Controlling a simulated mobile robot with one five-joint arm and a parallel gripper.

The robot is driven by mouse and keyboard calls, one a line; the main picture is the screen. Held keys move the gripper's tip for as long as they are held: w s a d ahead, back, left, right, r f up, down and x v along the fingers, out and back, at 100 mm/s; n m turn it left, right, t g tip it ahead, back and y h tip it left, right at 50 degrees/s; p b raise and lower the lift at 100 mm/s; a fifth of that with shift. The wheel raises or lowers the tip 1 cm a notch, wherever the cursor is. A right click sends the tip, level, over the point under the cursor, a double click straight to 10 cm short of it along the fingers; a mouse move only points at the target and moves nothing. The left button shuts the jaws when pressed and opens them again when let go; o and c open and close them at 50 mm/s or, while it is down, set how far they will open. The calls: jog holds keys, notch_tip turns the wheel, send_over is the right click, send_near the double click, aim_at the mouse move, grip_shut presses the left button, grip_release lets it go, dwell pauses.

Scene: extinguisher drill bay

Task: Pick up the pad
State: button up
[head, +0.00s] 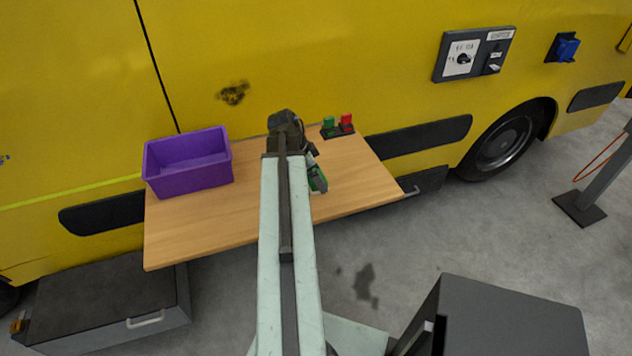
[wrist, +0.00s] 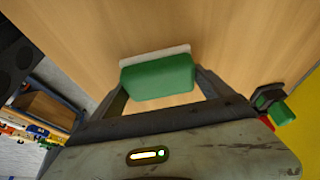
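The pad (wrist: 158,77) is a green block with a white layer along its far side. In the wrist view it lies between the two dark fingers of my gripper (wrist: 160,82), over the wooden table top. The fingertips reach the pad's left and right ends, but I cannot tell whether they press on it. In the head view the pad (head: 317,179) shows as a small green and grey piece just below and right of my gripper (head: 311,160), partly hidden. I cannot tell whether the pad touches the table.
A purple bin (head: 188,175) stands on the left of the wooden table (head: 225,222). A dark holder with green and red pieces (head: 338,130) stands at the table's back right, against the yellow vehicle (head: 330,55). Dark boxes stand on the floor at lower left and lower right.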

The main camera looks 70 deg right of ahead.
jog(key=c, duration=0.7)
jog(key=shift+o, duration=0.2)
notch_tip(320, 180, up, 10)
jog(key=p, duration=1)
jog(key=shift+r, duration=0.15)
jog(key=o, duration=0.7)
jog(key=c, duration=0.5)
